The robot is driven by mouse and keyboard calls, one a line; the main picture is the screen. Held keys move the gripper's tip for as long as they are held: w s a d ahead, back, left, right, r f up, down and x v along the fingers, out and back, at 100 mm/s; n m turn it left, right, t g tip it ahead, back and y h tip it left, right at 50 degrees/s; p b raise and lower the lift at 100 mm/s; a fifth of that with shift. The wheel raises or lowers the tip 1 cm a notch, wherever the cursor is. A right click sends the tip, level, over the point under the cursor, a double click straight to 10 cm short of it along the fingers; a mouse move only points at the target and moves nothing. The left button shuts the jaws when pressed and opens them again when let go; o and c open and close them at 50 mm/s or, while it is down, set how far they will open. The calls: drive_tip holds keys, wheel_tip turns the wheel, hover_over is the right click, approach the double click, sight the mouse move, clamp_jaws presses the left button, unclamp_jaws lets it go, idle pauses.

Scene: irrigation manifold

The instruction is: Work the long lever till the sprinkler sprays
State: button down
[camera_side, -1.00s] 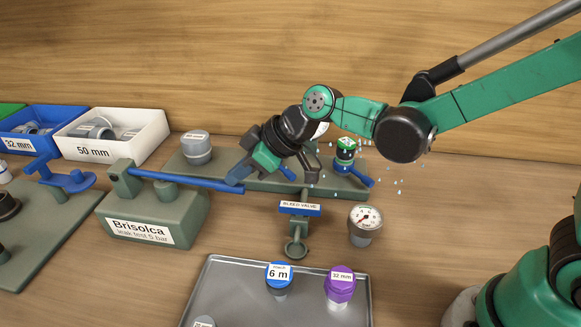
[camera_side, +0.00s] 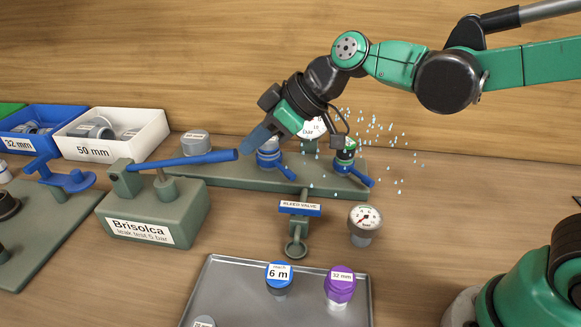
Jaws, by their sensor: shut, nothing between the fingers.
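The long blue lever (camera_side: 195,160) slopes up slightly to the right from the grey-green test pump (camera_side: 152,215) labelled Brisolca, over a short upright rod. My gripper (camera_side: 247,147) is shut and empty, its fingertips at the lever's free end. I cannot tell whether they touch it. The sprinkler (camera_side: 345,153) with a green top stands on the manifold base (camera_side: 215,176), right of my gripper. Many water drops fly out around it. A blue-handled valve (camera_side: 270,158) stands on the base and is partly hidden by my gripper.
A white-faced gauge (camera_side: 313,128) is partly hidden behind my gripper. A bleed valve (camera_side: 300,208) and a loose gauge (camera_side: 365,220) are in front. A metal tray (camera_side: 235,285) holds capped parts. A white 50 mm bin (camera_side: 85,150) stands back left.

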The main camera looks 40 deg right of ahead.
drive_tip(key=v, duration=0.6)
drive_tip(key=shift+s+d, duration=0.3)
drive_tip(key=shift+r, duration=0.1)
idle(0.4)
drive_tip(key=w+a+r+g+h, duration=0.2)
drive_tip(key=w+a+r, duration=0.1)
drive_tip(key=r, duration=0.5)
drive_tip(key=shift+w+a+r, duration=0.35)
drive_tip(key=shift+w+a, duration=0.05)
hover_over(225, 150)
drive_tip(key=f, duration=0.8)
drive_tip(key=shift+w+a+f, duration=0.35)
drive_tip(key=shift+w+f, duration=0.05)
drive_tip(key=f, duration=0.3)
drive_tip(key=shift+s+d, duration=0.3)
drive_tip(key=shift+d+f, duration=0.1)
drive_tip(key=shift+f, duration=0.25)
